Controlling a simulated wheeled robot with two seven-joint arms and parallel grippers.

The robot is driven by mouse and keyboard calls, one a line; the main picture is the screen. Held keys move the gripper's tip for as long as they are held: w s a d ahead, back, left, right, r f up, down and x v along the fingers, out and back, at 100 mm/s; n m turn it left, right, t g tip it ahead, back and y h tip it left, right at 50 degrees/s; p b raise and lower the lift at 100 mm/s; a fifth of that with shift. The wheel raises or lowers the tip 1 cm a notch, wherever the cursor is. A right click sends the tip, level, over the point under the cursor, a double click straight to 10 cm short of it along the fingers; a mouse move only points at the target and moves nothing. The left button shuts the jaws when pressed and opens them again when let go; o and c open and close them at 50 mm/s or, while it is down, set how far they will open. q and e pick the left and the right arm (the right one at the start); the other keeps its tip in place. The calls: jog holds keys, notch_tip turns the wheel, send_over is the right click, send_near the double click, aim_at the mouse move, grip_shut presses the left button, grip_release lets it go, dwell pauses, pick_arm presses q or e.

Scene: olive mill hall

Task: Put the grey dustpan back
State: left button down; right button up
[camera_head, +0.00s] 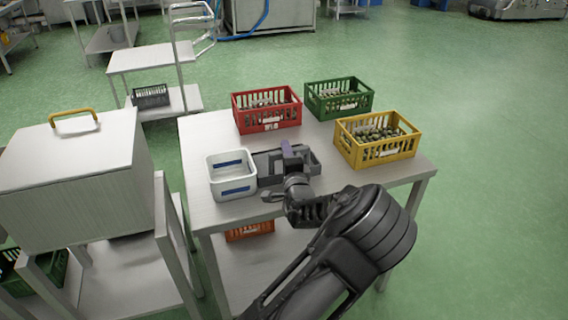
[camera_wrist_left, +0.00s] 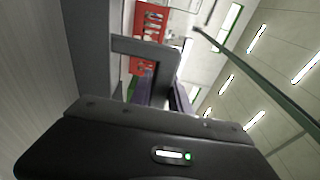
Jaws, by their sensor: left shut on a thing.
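The grey dustpan (camera_head: 265,162) is low over the near part of the metal table (camera_head: 210,128), just right of a white bin. I cannot tell whether it touches the tabletop. My left gripper (camera_head: 289,153) is shut on the dustpan and partly covers it. In the left wrist view, part of the grey dustpan (camera_wrist_left: 146,47) shows in front of the gripper, between its purple-tinted fingers (camera_wrist_left: 160,92). My right gripper is in neither view.
The white bin (camera_head: 233,192) with blue labels stands close at left. Red (camera_head: 267,122), green (camera_head: 338,103) and yellow (camera_head: 376,154) crates stand along the back and right. An orange crate (camera_head: 249,231) is below. Some tabletop between the crates is clear.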

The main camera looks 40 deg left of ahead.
pick_arm(q)
jog(key=shift+r, duration=0.15)
dwell(0.8)
notch_tip(320, 180, up, 10)
jog(key=shift+f+p, duration=0.1)
jog(key=shift+p, duration=0.2)
dwell(0.6)
